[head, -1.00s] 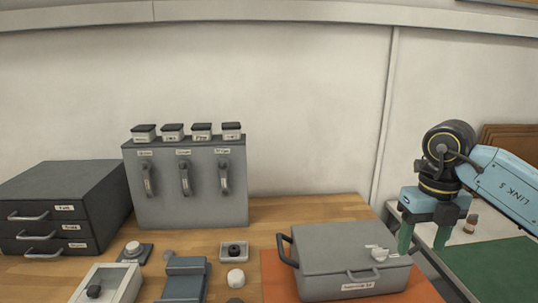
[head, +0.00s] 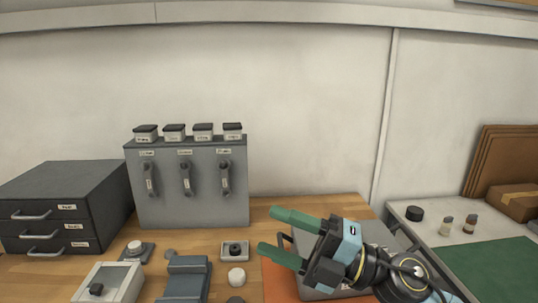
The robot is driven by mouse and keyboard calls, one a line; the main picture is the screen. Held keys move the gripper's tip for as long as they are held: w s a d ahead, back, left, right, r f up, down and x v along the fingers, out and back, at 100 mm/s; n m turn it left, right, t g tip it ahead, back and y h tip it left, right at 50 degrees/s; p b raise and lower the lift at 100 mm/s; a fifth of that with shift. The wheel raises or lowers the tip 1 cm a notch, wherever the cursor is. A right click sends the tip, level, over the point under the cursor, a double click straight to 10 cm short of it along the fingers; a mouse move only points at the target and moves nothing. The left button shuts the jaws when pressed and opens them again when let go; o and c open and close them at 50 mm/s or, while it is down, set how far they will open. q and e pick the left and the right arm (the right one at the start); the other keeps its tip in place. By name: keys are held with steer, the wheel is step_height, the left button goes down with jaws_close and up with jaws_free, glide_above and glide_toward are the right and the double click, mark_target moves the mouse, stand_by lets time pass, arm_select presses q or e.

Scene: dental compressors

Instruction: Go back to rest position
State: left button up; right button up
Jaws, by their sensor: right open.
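My right gripper (head: 279,236) is open, with its two green fingers apart and pointing left. Nothing is seen between the fingers. It is in front of the grey lidded box (head: 314,293) and hides most of it. The box stands on an orange mat (head: 276,284) on the wooden table. My left gripper is not in the head view.
A grey panel with three levers (head: 191,205) stands at the back, with several small jars on top. A dark drawer unit (head: 66,207) is at left. Small trays and a grey block (head: 187,279) lie in front. A side table (head: 408,207) at right holds small bottles.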

steer(key=w+d+f+m+t+h, duration=0.2)
steer(key=d+m+t+h, duration=0.35)
steer(key=m+t, duration=0.35)
steer(key=w+d+f+m+t+h, duration=0.2)
steer(key=d+m+t+h, duration=0.4)
steer(key=m, duration=0.6)
steer(key=s+d+f+m+g+h, duration=0.2)
steer(key=d+f+m+h, duration=0.15)
steer(key=f, duration=0.35)
steer(key=s+d+f+m+g+h, duration=0.2)
steer(key=d+f+m+g+h, duration=0.1)
steer(key=f+m+h, duration=0.3)
steer(key=s+d+f+m+g, duration=0.1)
steer(key=s+f+g, duration=0.6)
steer(key=s, duration=0.4)
steer(key=s+d+f+g, duration=0.1)
steer(key=s+f+g, duration=0.4)
steer(key=s+f, duration=0.5)
step_height(320, 180, down, 23)
steer(key=s+g, duration=0.1)
steer(key=s, duration=0.1)
steer(key=s+d+f+g, duration=0.1)
steer(key=s+d+f, duration=0.2)
steer(key=s+f, duration=1.2)
steer(key=shift+s, duration=0.8)
